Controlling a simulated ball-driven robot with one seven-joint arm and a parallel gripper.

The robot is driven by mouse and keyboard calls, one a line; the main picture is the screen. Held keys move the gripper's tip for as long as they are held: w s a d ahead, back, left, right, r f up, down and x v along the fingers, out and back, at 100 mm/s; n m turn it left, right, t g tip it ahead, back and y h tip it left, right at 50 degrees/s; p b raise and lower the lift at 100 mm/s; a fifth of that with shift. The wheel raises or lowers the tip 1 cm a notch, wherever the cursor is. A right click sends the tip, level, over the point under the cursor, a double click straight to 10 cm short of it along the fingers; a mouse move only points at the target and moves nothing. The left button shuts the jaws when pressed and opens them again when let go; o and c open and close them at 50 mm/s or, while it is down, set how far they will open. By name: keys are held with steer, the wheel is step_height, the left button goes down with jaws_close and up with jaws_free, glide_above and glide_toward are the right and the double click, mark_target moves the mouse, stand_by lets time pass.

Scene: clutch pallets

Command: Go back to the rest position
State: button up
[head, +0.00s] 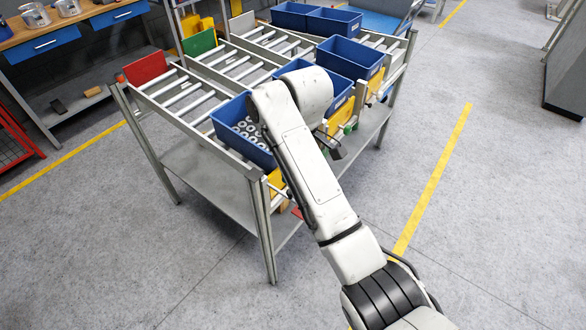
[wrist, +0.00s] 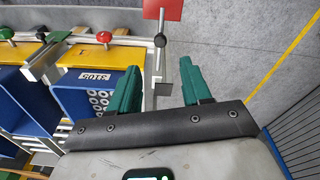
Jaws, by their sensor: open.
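In the head view my arm reaches up over the near right side of a roller rack (head: 258,187), and the gripper end is mostly hidden behind the arm. A blue bin (head: 262,157) holding several grey rings sits on the rack just left of my arm. A blue bin of rings also shows left of the fingers in the wrist view (wrist: 70,99); the fingers appear apart from it.
More blue bins (head: 349,57) stand on the rack's lanes, with yellow panels (head: 341,117) at their ends. In the wrist view a red plate on a rod (wrist: 163,9) stands beyond the fingers. A workbench (head: 78,24) is at the upper left. The floor right of the rack is clear.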

stand_by(0.3)
steer(key=s+d+f+m, duration=0.7)
steer(key=s+d+f, duration=0.75)
steer(key=s, duration=0.25)
steer(key=s+d+m, duration=0.3)
steer(key=s+d, duration=0.3)
steer(key=s, duration=0.5)
steer(key=s+d+m+h, duration=0.1)
steer(key=s+d+m, duration=0.3)
steer(key=s, duration=0.7)
steer(key=shift+d+f, duration=0.25)
steer(key=shift+d, duration=0.75)
